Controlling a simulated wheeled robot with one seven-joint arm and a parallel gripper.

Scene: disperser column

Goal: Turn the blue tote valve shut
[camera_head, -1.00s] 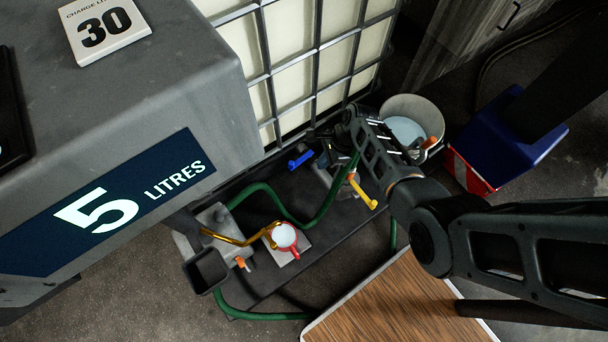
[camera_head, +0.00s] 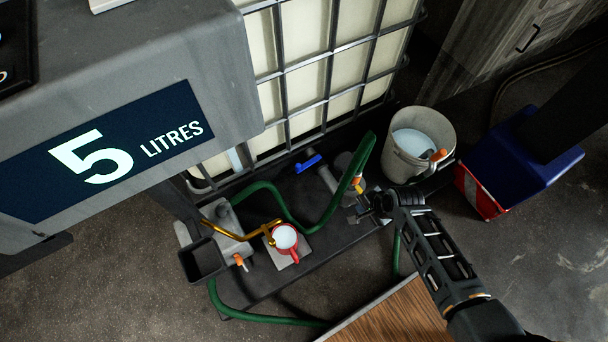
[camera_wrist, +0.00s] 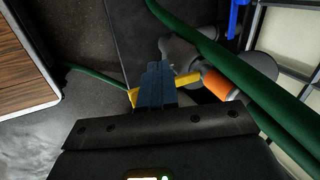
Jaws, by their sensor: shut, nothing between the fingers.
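The blue valve handle (camera_head: 308,163) sits low at the front of the caged tote (camera_head: 322,106). In the wrist view the blue handle (camera_wrist: 238,15) shows at the top right edge, apart from my fingers. My gripper (camera_head: 368,206) is low over the dark tray, right of the blue handle, by a yellow lever (camera_head: 357,185). In the wrist view my shut fingers (camera_wrist: 155,72) cross in front of the yellow lever (camera_wrist: 188,79) and hide its middle. I cannot tell whether they touch it. An orange-ended pipe part (camera_wrist: 220,84) is just right of the fingers.
A green hose (camera_head: 325,215) loops over the dark tray (camera_head: 290,285), close to my gripper. A red cup (camera_head: 286,238) stands under a brass spout. A bucket (camera_head: 415,145), a blue and red box (camera_head: 515,165) and a wooden top (camera_head: 385,315) lie right.

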